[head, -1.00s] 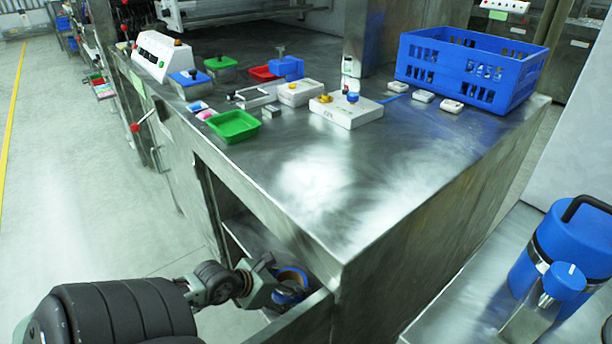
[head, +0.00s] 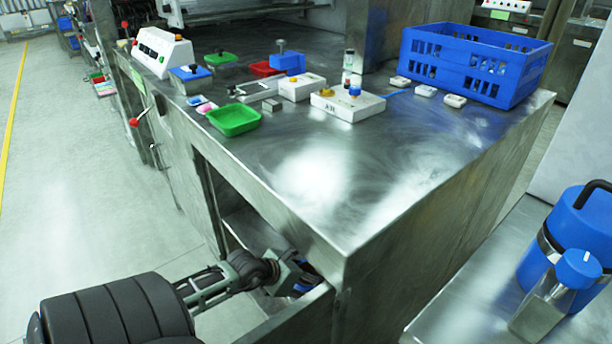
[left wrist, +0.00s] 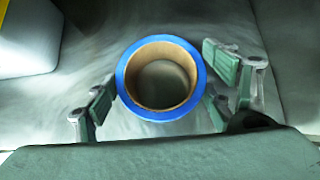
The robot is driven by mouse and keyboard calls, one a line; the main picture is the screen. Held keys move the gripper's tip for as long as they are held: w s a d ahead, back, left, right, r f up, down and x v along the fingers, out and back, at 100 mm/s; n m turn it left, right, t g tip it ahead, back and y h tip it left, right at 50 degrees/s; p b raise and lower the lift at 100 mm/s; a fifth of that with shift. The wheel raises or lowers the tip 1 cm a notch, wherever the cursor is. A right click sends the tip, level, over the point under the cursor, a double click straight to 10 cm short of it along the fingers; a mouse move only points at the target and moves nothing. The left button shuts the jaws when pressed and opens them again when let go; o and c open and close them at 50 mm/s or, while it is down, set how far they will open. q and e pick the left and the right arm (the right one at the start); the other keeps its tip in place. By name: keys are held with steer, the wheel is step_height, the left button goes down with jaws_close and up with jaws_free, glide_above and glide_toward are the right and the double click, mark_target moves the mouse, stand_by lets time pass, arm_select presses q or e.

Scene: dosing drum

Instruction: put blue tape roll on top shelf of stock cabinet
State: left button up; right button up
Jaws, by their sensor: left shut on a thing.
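The blue tape roll (left wrist: 165,110) has a brown cardboard core and sits between the two fingers of my left gripper (left wrist: 162,100) in the left wrist view. The left gripper is shut on it. In the head view my left gripper (head: 288,272) reaches into the open front of the steel cabinet (head: 430,210), near its front right corner. Only a sliver of blue shows beyond the gripper there; the rest of the roll is hidden. I cannot tell whether the roll touches a shelf. My right gripper is not in view.
An open door panel (head: 292,318) stands close below my left gripper. The cabinet's steel top holds a blue crate (head: 470,65), a green tray (head: 234,120) and several small devices. A blue canister (head: 560,235) stands at right. The floor at left is clear.

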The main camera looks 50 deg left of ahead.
arm_select(q)
steer(key=o, duration=1.2)
steer(key=shift+o, duration=0.2)
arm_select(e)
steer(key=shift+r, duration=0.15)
arm_select(q)
steer(key=shift+s+r, duration=0.15)
steer(key=p+v, duration=0.3)
steer(key=v, duration=0.8)
steer(key=shift+s+r+p, duration=0.2)
steer(key=shift+r+p, duration=0.05)
steer(key=shift+p, duration=0.1)
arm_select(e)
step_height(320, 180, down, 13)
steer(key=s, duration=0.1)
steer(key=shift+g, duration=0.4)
